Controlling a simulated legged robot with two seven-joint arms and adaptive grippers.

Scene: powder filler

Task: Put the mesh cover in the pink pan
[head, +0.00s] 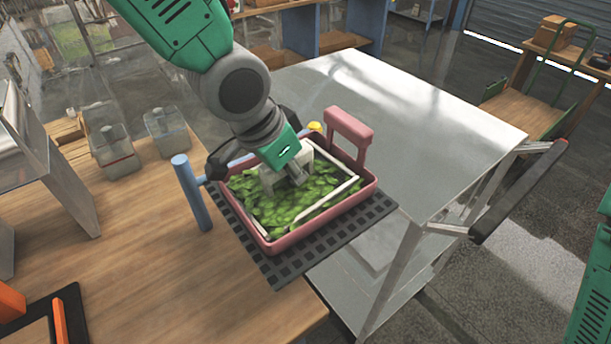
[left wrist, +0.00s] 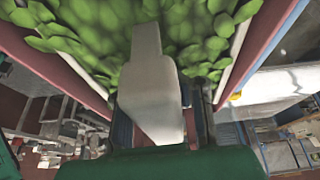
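The pink pan (head: 318,215) holds green leaves and sits on a black grid mat. The mesh cover, seen as a white frame (head: 333,197) with a pale block-like grip (head: 268,181), lies within the pan's rim over the leaves. I cannot tell whether it rests flat on them. My left gripper (head: 297,176) reaches down into the pan from above and appears shut on the pale grip. In the left wrist view the grip (left wrist: 152,95) stands between dark fingers, with leaves beyond it. The fingertips are partly hidden. My right gripper is not in view.
The black grid mat (head: 375,216) lies under the pan at the wooden table's (head: 150,250) edge. A blue bar (head: 192,195) stands left of the pan. A metal table (head: 430,130) with clear top is at right. Clear containers (head: 113,150) stand at back left.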

